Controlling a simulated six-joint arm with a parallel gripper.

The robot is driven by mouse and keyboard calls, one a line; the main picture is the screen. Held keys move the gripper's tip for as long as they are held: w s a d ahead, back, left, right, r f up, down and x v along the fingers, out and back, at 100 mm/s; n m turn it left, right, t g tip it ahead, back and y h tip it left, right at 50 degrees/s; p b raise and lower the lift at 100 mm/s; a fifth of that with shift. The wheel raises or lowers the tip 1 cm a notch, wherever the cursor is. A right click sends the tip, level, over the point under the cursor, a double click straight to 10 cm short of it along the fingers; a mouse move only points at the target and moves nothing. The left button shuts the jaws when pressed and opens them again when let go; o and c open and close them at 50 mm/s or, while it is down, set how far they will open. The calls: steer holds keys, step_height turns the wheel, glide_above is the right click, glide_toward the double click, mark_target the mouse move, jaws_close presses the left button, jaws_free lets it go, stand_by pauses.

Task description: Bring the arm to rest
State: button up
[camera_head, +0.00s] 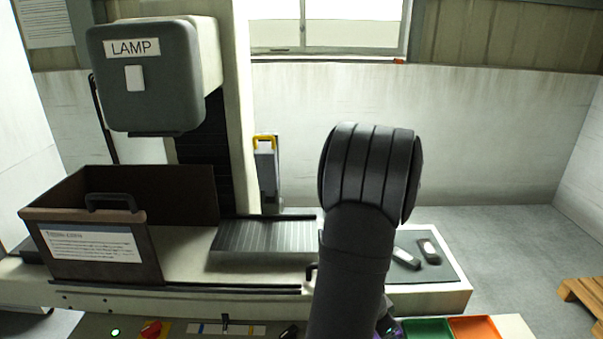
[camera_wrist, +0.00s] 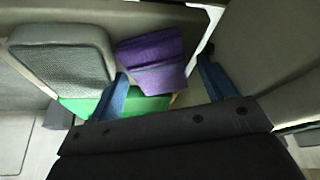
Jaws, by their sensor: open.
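My arm (camera_head: 365,215) stands raised in the middle of the head view and hides my gripper there. In the wrist view my gripper (camera_wrist: 163,85) shows two blue fingers spread wide apart. Nothing is clamped between them. A purple item (camera_wrist: 152,62) and part of a green surface (camera_wrist: 75,104) show beyond and between the fingers. Whether the fingers touch anything there cannot be told.
A green tray (camera_head: 427,329) and an orange tray (camera_head: 475,328) lie at the front edge. A brown open box (camera_head: 150,240) stands left beneath the LAMP housing (camera_head: 145,85). A grey mesh-faced block (camera_wrist: 60,60) is close by the left finger.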

steer(key=v, duration=1.2)
steer(key=x, duration=1.2)
step_height(320, 180, up, 4)
steer(key=shift+f, duration=0.1)
steer(key=s+d+r, duration=0.6)
steer(key=s+r, duration=0.2)
steer(key=s, duration=0.1)
steer(key=w+a+r+n+t+y, duration=0.1)
steer(key=w+a+r+n, duration=0.4)
steer(key=w+a, duration=0.6)
steer(key=w+a+r+n+t+y, duration=0.1)
steer(key=w+a+r+n+y, duration=0.1)
steer(key=w+a+r+n, duration=0.4)
steer(key=shift+w+a+r+t, duration=0.3)
steer(key=shift+w+a+r, duration=1.05)
steer(key=shift+w+a, duration=1.3)
steer(key=shift+w+d, duration=0.25)
steer(key=shift+d, duration=0.1)
